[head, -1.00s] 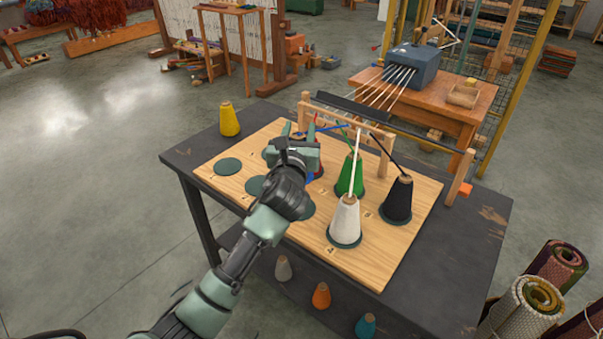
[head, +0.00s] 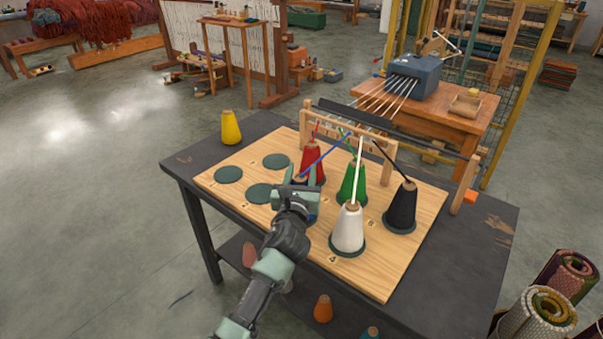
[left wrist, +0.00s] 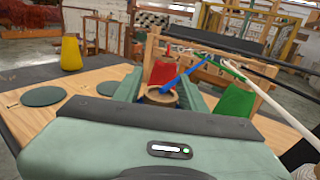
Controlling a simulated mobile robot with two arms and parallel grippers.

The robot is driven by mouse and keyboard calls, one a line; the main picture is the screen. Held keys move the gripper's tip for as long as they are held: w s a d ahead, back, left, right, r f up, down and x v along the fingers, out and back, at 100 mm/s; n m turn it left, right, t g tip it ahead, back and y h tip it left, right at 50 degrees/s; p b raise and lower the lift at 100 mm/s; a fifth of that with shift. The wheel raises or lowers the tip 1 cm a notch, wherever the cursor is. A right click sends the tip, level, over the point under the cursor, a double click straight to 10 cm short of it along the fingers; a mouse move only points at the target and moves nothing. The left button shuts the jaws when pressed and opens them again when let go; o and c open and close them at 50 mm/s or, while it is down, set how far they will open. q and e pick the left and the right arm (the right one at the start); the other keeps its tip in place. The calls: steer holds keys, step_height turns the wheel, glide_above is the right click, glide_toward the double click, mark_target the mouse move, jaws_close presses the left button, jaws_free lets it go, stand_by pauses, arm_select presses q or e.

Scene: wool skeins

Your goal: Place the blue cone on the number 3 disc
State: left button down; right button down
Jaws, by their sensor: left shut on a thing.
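My left gripper (head: 297,190) is shut on the blue cone (left wrist: 162,96), whose tan top shows between the fingers in the left wrist view (left wrist: 161,102). Most of the cone's body is hidden by the gripper. A blue thread (head: 325,153) runs from its top to the wooden rack. The cone is over the front middle of the board, left of the white cone (head: 349,230); I cannot tell whether its base touches anything. Three bare dark green discs (head: 228,174), (head: 275,160), (head: 260,193) lie to its left. I cannot make out a number 3; any disc below the cone is hidden.
The red cone (head: 312,163), green cone (head: 352,185) and black cone (head: 401,208) stand close behind and right, threaded to the rack (head: 350,133). A yellow cone (head: 231,128) stands on the dark table (head: 190,158).

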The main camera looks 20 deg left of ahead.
arm_select(q)
steer(key=shift+f, duration=0.15)
steer(key=c, duration=0.8)
jaws_free()
steer(key=shift+r, duration=0.2)
steer(key=v, duration=1.2)
